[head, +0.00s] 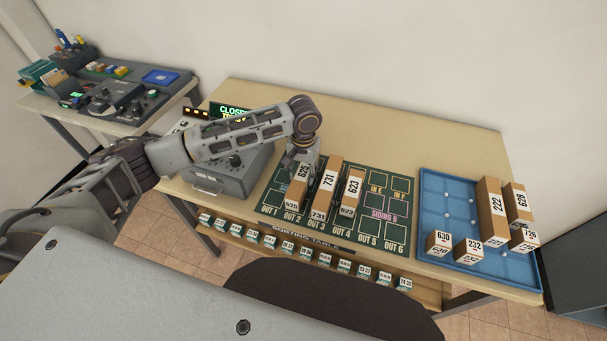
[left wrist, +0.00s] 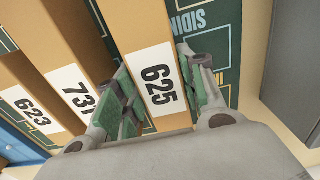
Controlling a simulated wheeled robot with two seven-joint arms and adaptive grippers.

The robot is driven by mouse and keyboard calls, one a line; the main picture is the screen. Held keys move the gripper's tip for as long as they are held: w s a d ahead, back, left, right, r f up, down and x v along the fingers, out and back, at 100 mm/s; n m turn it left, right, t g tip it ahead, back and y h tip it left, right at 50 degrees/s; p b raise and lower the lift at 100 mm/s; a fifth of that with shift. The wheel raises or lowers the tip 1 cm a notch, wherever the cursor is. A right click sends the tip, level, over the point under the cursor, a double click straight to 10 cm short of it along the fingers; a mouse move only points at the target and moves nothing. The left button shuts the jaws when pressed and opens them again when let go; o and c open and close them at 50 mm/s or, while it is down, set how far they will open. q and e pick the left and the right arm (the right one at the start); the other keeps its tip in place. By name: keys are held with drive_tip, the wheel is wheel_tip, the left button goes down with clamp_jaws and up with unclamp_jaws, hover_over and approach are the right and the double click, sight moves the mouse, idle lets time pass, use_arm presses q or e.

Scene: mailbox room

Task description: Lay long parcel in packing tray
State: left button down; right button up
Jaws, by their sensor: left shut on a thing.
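My left gripper (head: 303,158) is shut on the long brown parcel 625 (head: 297,190), with a finger on each side of it. The label of parcel 625 (left wrist: 158,82) shows between the fingers in the left wrist view. The parcel is over the OUT 2 lane of the green sorting mat; I cannot tell whether it touches the mat. Long parcels 731 (head: 327,190) and 623 (head: 350,195) stand close beside it on the right. The blue packing tray (head: 433,202) lies at the table's right end. My right gripper is not in view.
In the tray, small parcels 630 (head: 439,242) and 232 (head: 468,250) are at the front, and long parcels 222 (head: 493,210) and 629 (head: 519,207) plus parcel 726 (head: 523,240) are on the right. The tray's back left is bare. A grey machine (head: 230,172) stands left of the mat.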

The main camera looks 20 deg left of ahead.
sight(304, 172)
use_arm(q)
drive_tip(key=shift+r, duration=5.05)
drive_tip(key=shift+f, duration=0.1)
